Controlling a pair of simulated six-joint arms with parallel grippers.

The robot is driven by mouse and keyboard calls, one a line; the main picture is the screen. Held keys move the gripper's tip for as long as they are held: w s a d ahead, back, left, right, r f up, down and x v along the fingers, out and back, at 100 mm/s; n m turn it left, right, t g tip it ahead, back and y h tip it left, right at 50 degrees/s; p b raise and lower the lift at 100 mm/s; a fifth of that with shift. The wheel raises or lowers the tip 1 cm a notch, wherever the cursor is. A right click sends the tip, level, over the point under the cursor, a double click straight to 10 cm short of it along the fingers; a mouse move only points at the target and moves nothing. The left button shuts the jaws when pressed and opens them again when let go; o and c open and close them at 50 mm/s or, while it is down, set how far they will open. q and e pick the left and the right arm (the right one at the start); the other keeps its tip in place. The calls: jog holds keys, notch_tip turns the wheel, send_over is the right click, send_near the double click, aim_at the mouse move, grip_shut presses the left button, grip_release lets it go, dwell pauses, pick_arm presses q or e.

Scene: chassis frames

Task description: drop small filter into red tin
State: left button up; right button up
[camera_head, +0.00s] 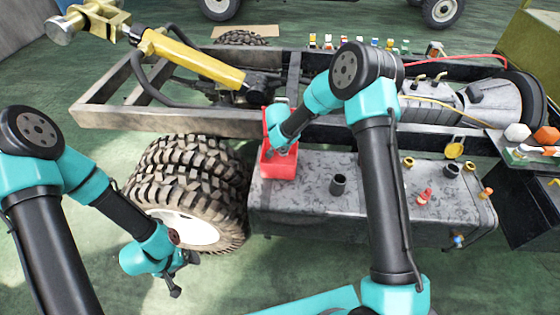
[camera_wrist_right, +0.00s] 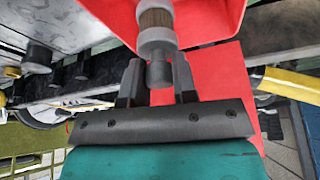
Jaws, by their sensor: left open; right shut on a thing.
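The red tin (camera_head: 278,166) stands on the dark grey tank under the chassis rail in the head view. Its red walls (camera_wrist_right: 240,90) fill much of the right wrist view. My right gripper (camera_wrist_right: 157,80) is shut on the small filter (camera_wrist_right: 156,30), which has grey ends and a brown middle. In the head view my right gripper is at the tin, and the wrist hides the filter. The exact height of the filter against the tin's rim cannot be told. My left gripper (camera_head: 174,284) is open and empty, low in front of the big tyre.
A dark cup (camera_head: 338,184) and several small coloured parts stand on the tank (camera_head: 300,215) right of the tin. A double tyre (camera_head: 190,180) stands left of it. A yellow cylinder (camera_head: 195,62) lies across the frame. The green floor at the front left is clear.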

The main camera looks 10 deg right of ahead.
jog(key=shift+f, duration=0.75)
jog(key=o, duration=1)
jog(key=v, duration=1.7)
jog(key=shift+r, duration=0.2)
jog(key=shift+s+a, duration=0.1)
jog(key=shift+s, duration=0.05)
